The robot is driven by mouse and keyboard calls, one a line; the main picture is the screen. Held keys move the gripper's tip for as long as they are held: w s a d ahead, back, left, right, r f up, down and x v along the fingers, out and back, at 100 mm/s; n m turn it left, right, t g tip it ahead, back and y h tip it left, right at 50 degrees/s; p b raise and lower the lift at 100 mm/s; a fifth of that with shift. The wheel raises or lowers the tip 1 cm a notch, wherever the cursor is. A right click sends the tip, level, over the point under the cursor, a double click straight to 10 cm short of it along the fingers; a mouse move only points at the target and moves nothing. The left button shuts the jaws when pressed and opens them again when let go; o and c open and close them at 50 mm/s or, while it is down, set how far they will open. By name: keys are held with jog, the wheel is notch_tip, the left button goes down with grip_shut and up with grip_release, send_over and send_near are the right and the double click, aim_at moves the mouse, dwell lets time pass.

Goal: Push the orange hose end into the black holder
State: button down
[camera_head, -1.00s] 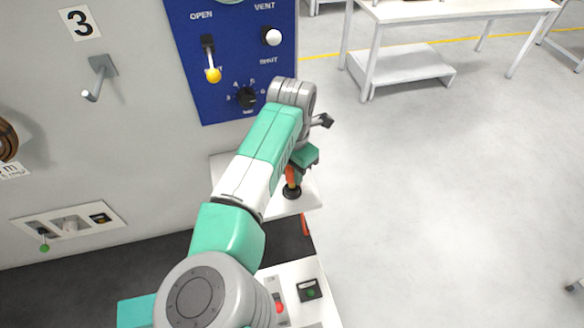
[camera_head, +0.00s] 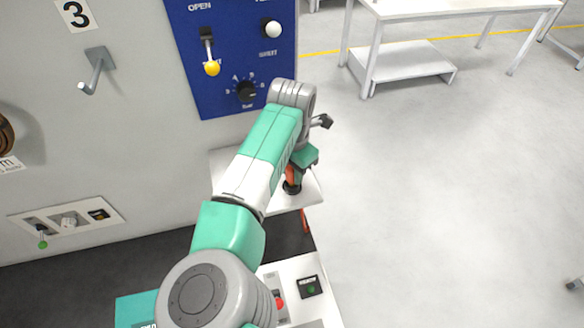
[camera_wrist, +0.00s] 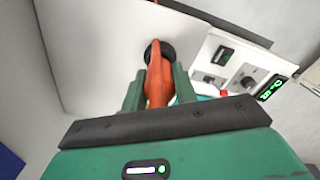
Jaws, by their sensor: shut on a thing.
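The orange hose end (camera_wrist: 157,78) is clasped between the two green fingers of my gripper (camera_wrist: 158,88) in the wrist view. Its tip overlaps the black holder (camera_wrist: 167,50), a round socket on a white shelf. How deep the tip sits inside cannot be seen. In the head view, my gripper (camera_head: 299,168) is low over the shelf, with the orange hose end (camera_head: 290,174) upright just above or in the black holder (camera_head: 292,188). My arm hides part of this area.
The white shelf (camera_head: 309,188) juts from the grey wall below a blue valve panel (camera_head: 228,98). Orange hose (camera_head: 305,219) hangs below the shelf. A white control box (camera_head: 308,270) stands nearer to me. Open floor lies to the right.

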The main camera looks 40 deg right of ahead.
jog(key=c, duration=1)
grip_release()
notch_tip(320, 180, up, 8)
jog(key=shift+f+b, duration=0.1)
jog(key=shift+b, duration=0.6)
